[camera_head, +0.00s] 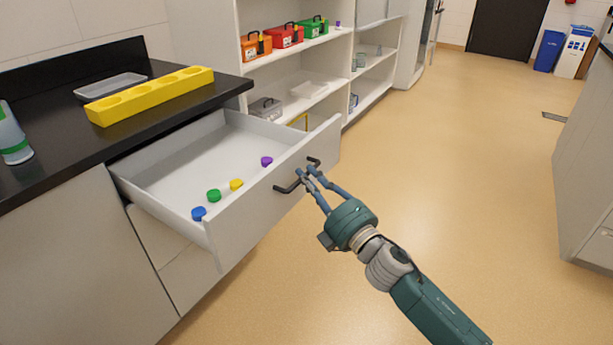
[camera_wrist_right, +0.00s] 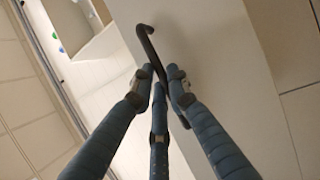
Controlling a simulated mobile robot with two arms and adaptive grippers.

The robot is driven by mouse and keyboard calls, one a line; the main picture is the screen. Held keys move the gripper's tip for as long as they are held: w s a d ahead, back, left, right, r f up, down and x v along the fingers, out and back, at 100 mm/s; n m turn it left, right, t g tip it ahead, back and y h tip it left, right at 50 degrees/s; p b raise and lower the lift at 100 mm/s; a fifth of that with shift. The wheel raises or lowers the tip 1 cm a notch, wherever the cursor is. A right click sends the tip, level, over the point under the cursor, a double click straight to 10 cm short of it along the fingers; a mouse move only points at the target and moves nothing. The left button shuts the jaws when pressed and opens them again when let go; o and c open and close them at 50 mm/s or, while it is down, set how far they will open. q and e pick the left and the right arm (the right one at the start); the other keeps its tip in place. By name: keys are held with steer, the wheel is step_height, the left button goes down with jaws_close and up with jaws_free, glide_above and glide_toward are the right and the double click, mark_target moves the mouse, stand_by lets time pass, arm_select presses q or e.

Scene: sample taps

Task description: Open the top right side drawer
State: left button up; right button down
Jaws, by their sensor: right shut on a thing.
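The top right side drawer (camera_head: 252,214) is pulled out from the counter, with its white inside in view. Its dark bar handle (camera_head: 289,187) is on the front face. My right gripper (camera_head: 306,175) is shut on the handle, in front of the drawer. In the right wrist view the fingers (camera_wrist_right: 160,88) close around the dark handle (camera_wrist_right: 148,42). In the drawer lie a blue cap (camera_head: 199,213), a green cap (camera_head: 214,195), a yellow cap (camera_head: 236,184) and a purple cap (camera_head: 267,161). My left gripper is not in view.
The black countertop (camera_head: 60,165) holds a yellow rack (camera_head: 150,95), a grey tray (camera_head: 110,85) and a bottle (camera_head: 12,135). White shelves (camera_head: 325,70) with toolboxes stand behind the drawer. The floor to the right is clear up to another cabinet (camera_head: 590,170).

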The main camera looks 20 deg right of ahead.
steer(key=shift+s+a+f, duration=0.1)
steer(key=shift+s, duration=0.05)
steer(key=c, duration=1.7)
jaws_free()
steer(key=shift+o, duration=0.2)
steer(key=v, duration=1.2)
